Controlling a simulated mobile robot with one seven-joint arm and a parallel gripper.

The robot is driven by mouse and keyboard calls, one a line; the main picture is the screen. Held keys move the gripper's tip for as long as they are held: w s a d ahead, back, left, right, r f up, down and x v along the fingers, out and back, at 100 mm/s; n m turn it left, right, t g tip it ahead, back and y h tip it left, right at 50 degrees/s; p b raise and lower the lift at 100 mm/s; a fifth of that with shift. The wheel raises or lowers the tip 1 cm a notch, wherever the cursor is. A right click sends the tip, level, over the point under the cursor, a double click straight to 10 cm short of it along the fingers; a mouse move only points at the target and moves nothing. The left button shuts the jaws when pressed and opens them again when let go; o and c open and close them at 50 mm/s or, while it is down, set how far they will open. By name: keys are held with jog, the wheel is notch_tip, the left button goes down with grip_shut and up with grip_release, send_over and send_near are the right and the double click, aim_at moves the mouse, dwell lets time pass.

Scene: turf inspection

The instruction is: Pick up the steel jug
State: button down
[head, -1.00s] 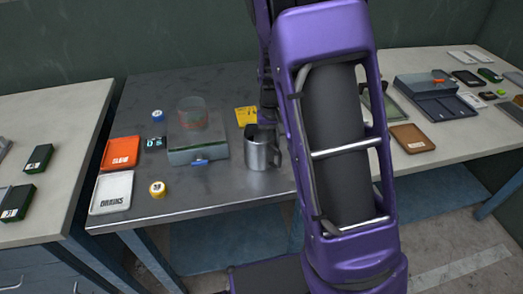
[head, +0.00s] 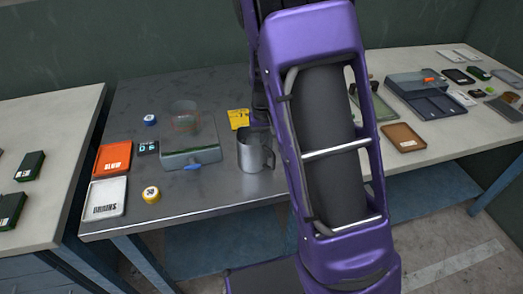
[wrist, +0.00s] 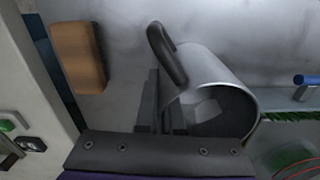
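The steel jug (head: 253,152) stands upright on the metal table, just left of my arm in the head view. In the wrist view the jug (wrist: 222,75) is close, its mouth facing the camera and its dark handle (wrist: 166,52) at upper left. My gripper (wrist: 165,105) is at the jug's near rim, with one dark finger outside the wall and another dark part by the rim. A gap shows between them, so it looks open; contact with the jug is unclear.
Left of the jug is a scale (head: 190,150) with a clear cup (head: 185,117). A yellow note (head: 238,119) lies behind the jug. A brown tray (head: 403,138) lies right of my arm.

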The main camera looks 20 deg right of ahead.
jog(key=shift+r, duration=0.2)
jog(key=shift+r+p, duration=0.65)
jog(key=shift+r, duration=4.15)
